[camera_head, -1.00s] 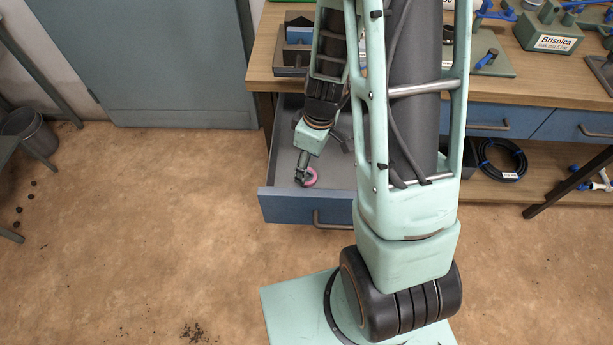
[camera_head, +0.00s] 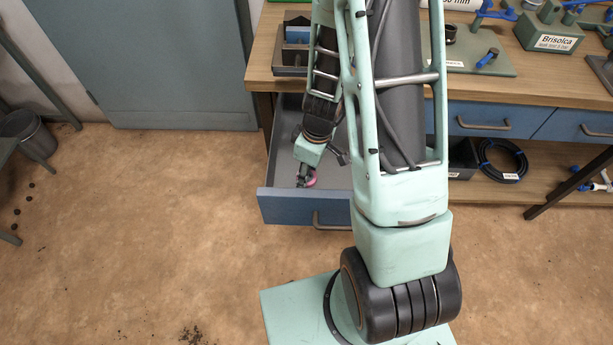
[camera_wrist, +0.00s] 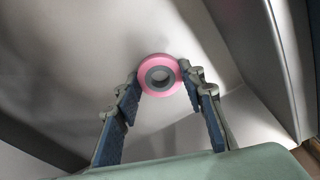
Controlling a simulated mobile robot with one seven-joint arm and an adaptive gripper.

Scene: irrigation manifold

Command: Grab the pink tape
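The pink tape (camera_wrist: 146,76) is a pink roll with a grey core, lying in the open blue-fronted drawer (camera_head: 277,206). It also shows in the head view (camera_head: 312,180), partly hidden by my gripper (camera_head: 301,180). In the wrist view my gripper (camera_wrist: 160,92) has its two blue-padded fingers apart, one on each side of the near part of the roll. The fingertips are close to the roll's edges; I cannot tell whether they touch it.
The drawer's walls stand around my gripper, and its grey floor is otherwise bare near the tape. A wooden workbench (camera_head: 520,85) with several fittings is above. A black hose coil (camera_head: 502,160) lies on the lower shelf.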

